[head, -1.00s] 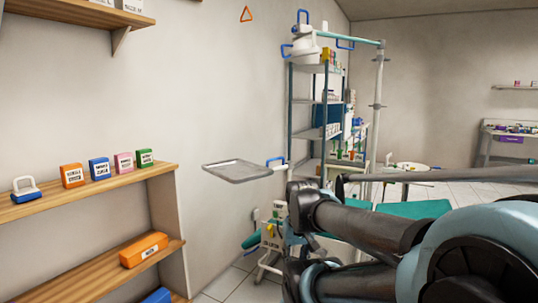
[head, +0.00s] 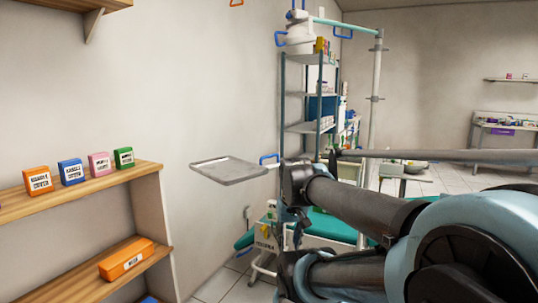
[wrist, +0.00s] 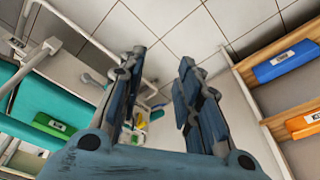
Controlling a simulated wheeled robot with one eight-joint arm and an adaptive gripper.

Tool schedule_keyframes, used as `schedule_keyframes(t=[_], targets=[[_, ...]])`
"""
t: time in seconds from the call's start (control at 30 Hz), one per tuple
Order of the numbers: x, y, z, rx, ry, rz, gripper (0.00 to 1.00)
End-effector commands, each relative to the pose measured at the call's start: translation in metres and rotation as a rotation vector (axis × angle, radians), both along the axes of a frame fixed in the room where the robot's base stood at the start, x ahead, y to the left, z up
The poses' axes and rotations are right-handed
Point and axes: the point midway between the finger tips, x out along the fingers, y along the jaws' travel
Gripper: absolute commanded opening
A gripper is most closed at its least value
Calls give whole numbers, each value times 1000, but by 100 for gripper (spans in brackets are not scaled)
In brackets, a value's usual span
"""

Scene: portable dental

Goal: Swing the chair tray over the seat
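The chair tray is a flat grey metal tray (head: 229,171) in the head view, left of centre, level and apparently empty. A blue handle (head: 269,159) shows by its right end. The teal chair seat (head: 325,225) is lower right of the tray, partly hidden by my arm; a teal surface also shows at the left of the wrist view (wrist: 35,98). My gripper (wrist: 160,75) is open in the wrist view, with its fingers apart and nothing between them, above the floor. The tray cannot be made out in the wrist view.
A wooden shelf unit (head: 145,170) with small boxes and an orange case (head: 126,259) stands at the left. A tall rack (head: 283,110) stands by the wall behind the tray.

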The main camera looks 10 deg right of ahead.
Motion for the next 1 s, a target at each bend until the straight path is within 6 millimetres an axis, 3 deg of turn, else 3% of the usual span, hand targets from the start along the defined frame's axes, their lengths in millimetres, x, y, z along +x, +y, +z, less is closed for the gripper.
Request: schedule_keyframes(t=[0.2, 0.5, 0.8, 1.0], targets=[[60, -2, 82, 44, 7, -146, 31], [151, -5, 183, 110, 24, -365, 31], [247, -12, 267, 173, 44, -584, 31], [311, -19, 311, 212, 59, -727, 31]])
